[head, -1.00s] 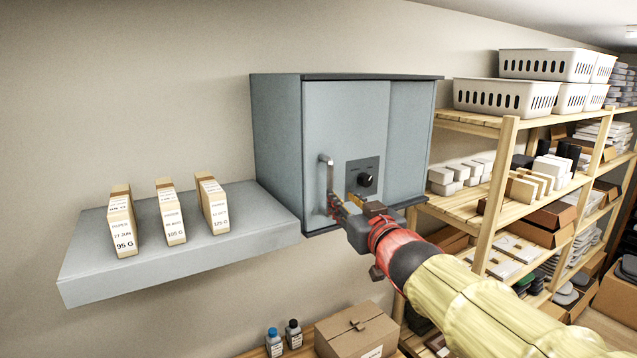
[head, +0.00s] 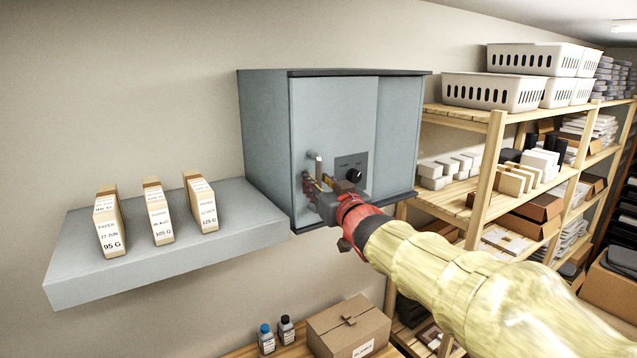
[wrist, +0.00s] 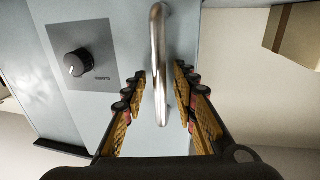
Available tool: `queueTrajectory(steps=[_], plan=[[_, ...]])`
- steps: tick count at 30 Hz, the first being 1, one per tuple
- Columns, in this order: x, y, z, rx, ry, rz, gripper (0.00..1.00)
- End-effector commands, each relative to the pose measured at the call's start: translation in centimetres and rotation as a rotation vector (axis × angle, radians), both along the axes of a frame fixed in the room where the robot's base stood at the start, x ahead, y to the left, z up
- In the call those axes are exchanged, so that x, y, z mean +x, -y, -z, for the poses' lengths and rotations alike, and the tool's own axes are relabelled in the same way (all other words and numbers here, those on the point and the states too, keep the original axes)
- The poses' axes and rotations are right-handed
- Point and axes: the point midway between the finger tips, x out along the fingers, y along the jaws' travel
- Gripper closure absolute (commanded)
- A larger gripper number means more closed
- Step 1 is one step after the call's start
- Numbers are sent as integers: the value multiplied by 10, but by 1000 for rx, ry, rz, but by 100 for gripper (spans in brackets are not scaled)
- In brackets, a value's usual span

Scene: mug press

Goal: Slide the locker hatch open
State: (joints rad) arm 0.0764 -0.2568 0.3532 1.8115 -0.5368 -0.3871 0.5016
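The grey locker (head: 262,140) hangs on the wall. Its hatch (head: 335,110) is the left front panel, and no gap into the locker shows. The hatch has an upright metal bar handle (head: 318,163) and a dark plate with a black knob (head: 354,175) to the right of it. My gripper (head: 318,183) is at the handle's lower part. In the wrist view, my gripper (wrist: 160,85) is open, with one finger on each side of the handle (wrist: 157,45). Gaps show between the handle and both fingers. The knob (wrist: 76,64) is at the left there.
A grey wall shelf (head: 100,262) with three labelled paper packs (head: 158,212) is left of the locker. A wooden rack (head: 485,165) with white baskets and boxes stands at the right. A cardboard box (head: 348,330) and two bottles (head: 266,338) are below.

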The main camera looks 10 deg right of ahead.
Motion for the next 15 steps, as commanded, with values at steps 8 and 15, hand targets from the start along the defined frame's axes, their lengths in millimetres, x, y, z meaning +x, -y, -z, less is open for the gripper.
queueTrajectory(steps=[8,15], plan=[[0,0,0,0,0,0,83],[0,0,0,0,0,0,97]])
